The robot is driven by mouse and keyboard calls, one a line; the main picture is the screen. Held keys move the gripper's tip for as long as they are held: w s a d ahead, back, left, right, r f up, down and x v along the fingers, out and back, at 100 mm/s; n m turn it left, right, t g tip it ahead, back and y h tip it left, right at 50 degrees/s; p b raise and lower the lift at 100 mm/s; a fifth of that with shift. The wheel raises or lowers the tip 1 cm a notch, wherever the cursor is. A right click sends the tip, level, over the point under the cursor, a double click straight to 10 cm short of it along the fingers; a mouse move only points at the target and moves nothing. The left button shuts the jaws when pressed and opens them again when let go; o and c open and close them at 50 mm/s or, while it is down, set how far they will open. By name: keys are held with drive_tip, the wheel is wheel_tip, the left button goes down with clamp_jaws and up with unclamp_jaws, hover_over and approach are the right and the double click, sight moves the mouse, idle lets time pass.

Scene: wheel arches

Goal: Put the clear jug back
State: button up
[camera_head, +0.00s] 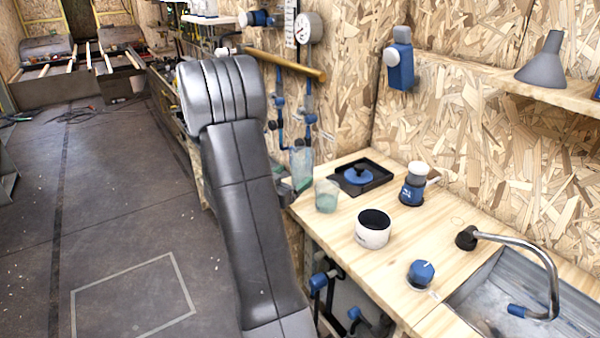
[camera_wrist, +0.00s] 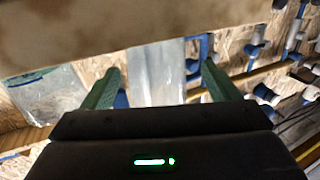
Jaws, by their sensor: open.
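A tall clear vessel, which looks like the clear jug (camera_head: 302,164), is at the left end of the wooden counter, partly hidden by my arm. In the wrist view the clear jug (camera_wrist: 157,70) shows upright in the gap between my fingers. My gripper (camera_wrist: 158,78) is open, with one green finger on each side of it; I cannot tell whether they touch it. In the head view my gripper (camera_head: 291,190) is mostly hidden behind my arm. A shorter clear cup (camera_head: 327,196) stands on the counter to the right; no handle shows on either vessel.
A black tray with a blue-and-black item (camera_head: 359,175), a white pot (camera_head: 373,229), a blue-and-white grinder-like item (camera_head: 413,184) and a blue jar (camera_head: 421,273) stand on the counter (camera_head: 400,245). A sink (camera_head: 500,300) is at right. Pipes (camera_head: 285,66) and gauges line the wall behind.

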drive_tip(key=v, duration=0.7)
